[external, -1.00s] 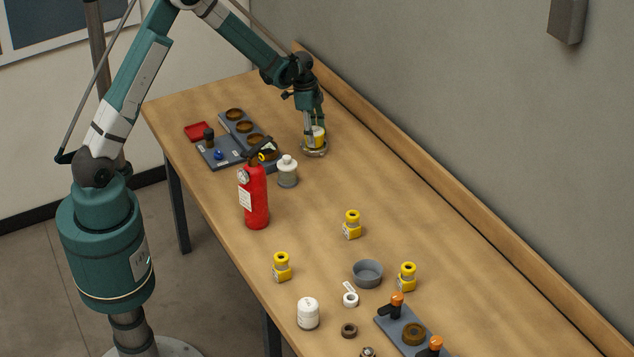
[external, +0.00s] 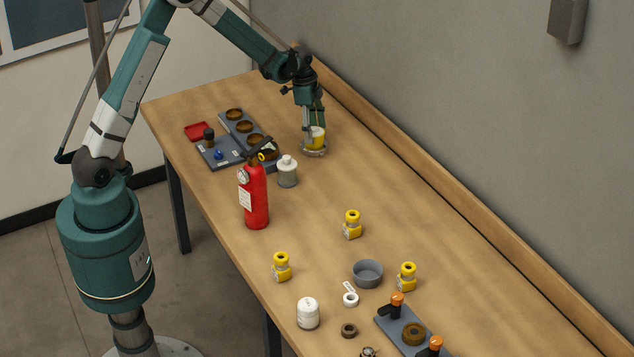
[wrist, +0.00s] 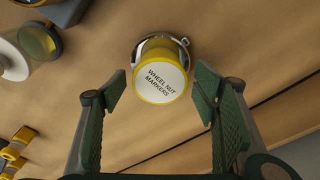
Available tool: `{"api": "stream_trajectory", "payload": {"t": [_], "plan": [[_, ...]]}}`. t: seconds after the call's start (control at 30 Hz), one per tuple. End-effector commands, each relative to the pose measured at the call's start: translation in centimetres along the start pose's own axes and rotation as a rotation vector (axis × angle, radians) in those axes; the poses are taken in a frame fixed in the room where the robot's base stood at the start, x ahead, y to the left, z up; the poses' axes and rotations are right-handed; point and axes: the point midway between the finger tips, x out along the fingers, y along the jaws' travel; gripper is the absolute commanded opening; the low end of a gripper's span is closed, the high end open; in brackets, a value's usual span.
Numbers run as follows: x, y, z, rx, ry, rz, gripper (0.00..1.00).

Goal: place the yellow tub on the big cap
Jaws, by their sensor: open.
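The yellow tub (external: 318,140) stands upright on the big cap (external: 316,153), a round metal piece near the far end of the table. In the wrist view the yellow tub (wrist: 160,98) shows a white top lettered "WHEEL NUT MARKERS", with part of the big cap's metal rim (wrist: 184,41) showing beyond it. My gripper (external: 314,124) is just above the tub. In the wrist view my gripper (wrist: 160,92) is open, with a finger on each side of the tub and a visible gap to it. The tub hides most of the cap.
A jar with a white top (external: 287,170) and a red fire extinguisher (external: 256,200) stand nearby. A grey rack with brown rings (external: 237,124) lies left of the cap. Several yellow fittings, a grey bowl (external: 367,274) and a white canister (external: 308,314) are nearer the front.

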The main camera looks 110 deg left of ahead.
Motion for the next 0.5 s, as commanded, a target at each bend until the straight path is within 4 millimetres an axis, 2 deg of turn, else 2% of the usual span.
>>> {"api": "stream_trajectory", "payload": {"t": [0.5], "plan": [[-7.0,0.0,0.0,0.000,0.000,0.000,0.60]]}}
